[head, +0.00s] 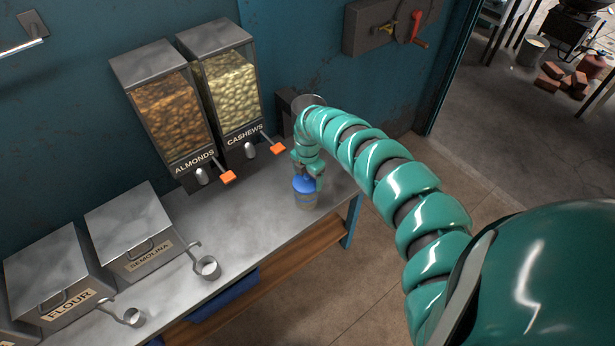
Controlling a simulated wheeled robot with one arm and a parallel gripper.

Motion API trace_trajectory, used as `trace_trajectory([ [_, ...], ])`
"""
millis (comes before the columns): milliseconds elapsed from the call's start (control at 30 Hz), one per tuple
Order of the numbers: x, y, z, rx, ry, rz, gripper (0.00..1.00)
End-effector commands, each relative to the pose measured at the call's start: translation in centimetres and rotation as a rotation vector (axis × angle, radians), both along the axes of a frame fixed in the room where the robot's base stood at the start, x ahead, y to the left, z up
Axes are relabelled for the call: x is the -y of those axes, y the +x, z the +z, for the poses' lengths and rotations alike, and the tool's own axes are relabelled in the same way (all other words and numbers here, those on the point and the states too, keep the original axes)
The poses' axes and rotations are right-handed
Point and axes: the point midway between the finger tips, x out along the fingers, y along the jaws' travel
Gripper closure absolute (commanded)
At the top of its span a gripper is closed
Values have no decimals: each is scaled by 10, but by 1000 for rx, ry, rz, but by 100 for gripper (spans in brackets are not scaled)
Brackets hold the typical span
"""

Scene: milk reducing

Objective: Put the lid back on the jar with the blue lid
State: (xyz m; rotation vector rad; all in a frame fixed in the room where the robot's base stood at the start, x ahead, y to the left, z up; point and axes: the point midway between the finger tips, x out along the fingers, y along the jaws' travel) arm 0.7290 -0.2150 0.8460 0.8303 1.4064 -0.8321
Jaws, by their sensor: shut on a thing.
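The blue lid (304,185) is at the right part of the metal counter, below my gripper. My gripper (307,172) points down from the green segmented arm and is shut on the blue lid. The jar (306,201) is a small see-through one, upright on the counter directly under the lid. Lid and jar look lined up, but I cannot tell whether the lid is seated or a little above the rim. The fingertips partly cover the lid.
Two dispensers, almonds (170,115) and cashews (230,85), stand behind, left of my gripper, with orange-tipped levers. Flour (55,270) and semolina (130,228) bins and metal scoops (208,267) are at left. The counter (250,228) is clear left of the jar.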

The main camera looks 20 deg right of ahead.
Motion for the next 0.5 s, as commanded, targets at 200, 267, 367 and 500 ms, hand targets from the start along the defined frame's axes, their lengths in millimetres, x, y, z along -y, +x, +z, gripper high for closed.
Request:
trace_trajectory([
  [200,0,0,0,0,0,0,40],
  [267,0,0,0,0,0,0,40],
  [367,0,0,0,0,0,0,40],
  [500,0,0,0,0,0,0,17],
])
